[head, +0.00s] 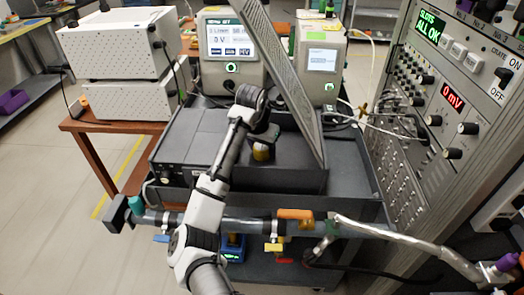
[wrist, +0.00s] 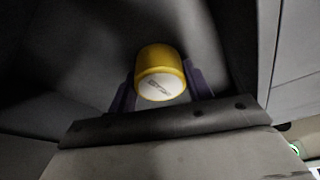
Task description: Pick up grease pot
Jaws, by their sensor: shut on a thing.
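The grease pot (wrist: 158,60) is a small yellow pot with a white, marked end face, seen in the middle of the wrist view. In the head view the pot (head: 262,153) shows as a small yellow shape under my gripper (head: 263,141), inside a dark grey open box. My gripper's dark fingers (wrist: 162,88) lie on both sides of the pot in the wrist view, and it is shut on it. The fingers partly hide the pot's sides. I cannot tell whether the pot touches the box floor.
The dark grey box (head: 300,178) has a raised, tilted grille lid (head: 285,90) just right of my arm. Two instruments with screens (head: 230,40) stand behind. A tall control panel (head: 450,90) stands at the right. Pipes with an orange handle (head: 294,214) run along the front.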

